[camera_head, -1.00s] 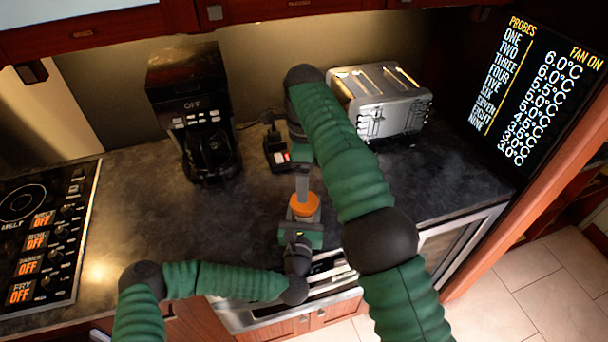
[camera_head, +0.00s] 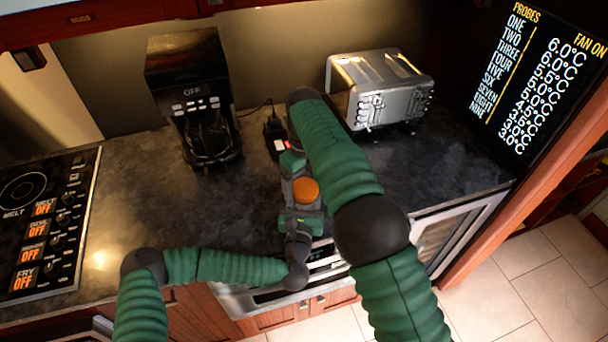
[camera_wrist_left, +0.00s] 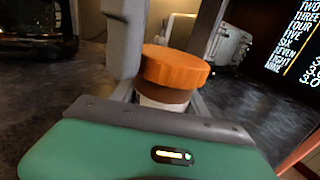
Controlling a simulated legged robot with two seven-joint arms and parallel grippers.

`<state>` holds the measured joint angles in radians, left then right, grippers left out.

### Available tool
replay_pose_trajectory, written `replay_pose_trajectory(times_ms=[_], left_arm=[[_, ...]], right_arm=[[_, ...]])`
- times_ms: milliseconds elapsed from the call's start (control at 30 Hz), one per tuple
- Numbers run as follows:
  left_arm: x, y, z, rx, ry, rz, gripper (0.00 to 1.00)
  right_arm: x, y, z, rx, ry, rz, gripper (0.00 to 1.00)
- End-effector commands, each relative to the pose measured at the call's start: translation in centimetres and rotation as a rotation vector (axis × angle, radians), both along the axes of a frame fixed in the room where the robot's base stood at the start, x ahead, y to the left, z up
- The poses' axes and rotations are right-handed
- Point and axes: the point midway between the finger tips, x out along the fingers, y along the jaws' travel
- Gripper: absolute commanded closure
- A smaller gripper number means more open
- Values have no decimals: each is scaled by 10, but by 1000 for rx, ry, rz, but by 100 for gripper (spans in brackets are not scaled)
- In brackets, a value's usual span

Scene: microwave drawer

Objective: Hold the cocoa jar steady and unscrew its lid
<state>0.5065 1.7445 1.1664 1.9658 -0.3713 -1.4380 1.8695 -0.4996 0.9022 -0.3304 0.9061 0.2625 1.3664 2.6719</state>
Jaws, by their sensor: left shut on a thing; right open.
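The cocoa jar, with a round orange lid (camera_head: 306,190), stands near the counter's front edge. My left gripper (camera_head: 304,208) is shut on the jar's body from the front. In the left wrist view, the jar (camera_wrist_left: 163,98) shows a dark band and a pale lower part below the lid (camera_wrist_left: 175,66); the lid sits on the jar. My right gripper (camera_head: 294,172) is open, low, at the lid's far side. In the left wrist view, grey fingers flank the lid, one near its left and one behind its right. Contact with the lid cannot be told.
A coffee maker (camera_head: 192,95) stands at the back left and a metal toaster (camera_head: 378,90) at the back right. A small dark device (camera_head: 275,137) with a cord is behind the jar. The cooktop (camera_head: 45,222) is at far left; the counter between is clear.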

Motion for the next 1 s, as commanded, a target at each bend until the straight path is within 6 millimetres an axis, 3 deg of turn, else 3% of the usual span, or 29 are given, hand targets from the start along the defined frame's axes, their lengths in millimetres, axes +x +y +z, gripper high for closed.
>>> replay_pose_trajectory(times_ms=[200,733,867,1000], left_arm=[[0,0,-1,0,2,0,100],[0,0,-1,0,2,0,100],[0,0,-1,0,2,0,100],[0,0,-1,0,2,0,100]], right_arm=[[0,0,-1,0,0,1,18],[0,0,0,0,0,1,88],[0,0,0,1,-1,49,88],[0,0,0,1,0,332,88]])
